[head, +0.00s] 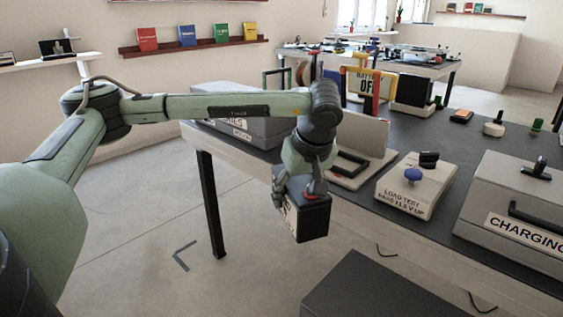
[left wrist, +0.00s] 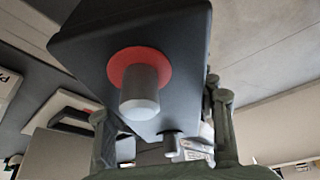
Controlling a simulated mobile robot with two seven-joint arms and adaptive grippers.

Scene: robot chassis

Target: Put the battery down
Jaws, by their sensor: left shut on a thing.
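A black box-shaped battery (head: 312,220) with a pale label on its left side hangs in the air in front of the bench. My left gripper (head: 300,190) is shut on the battery from above. In the left wrist view the battery (left wrist: 185,60) fills the upper middle and shows a grey terminal post in a red ring, plus a smaller grey post. The gripper's fingers (left wrist: 165,130) are on both sides of it; their exact contact is partly hidden. My right gripper is in neither view.
The dark-topped bench (head: 418,150) carries a grey "CHARGING" case (head: 500,205), a load-test box (head: 398,197), an upright panel on a base (head: 358,140) and a grey "BATTERIES" case (head: 262,128). A dark flat-topped block (head: 375,290) stands at the bottom. Floor is open left of the bench.

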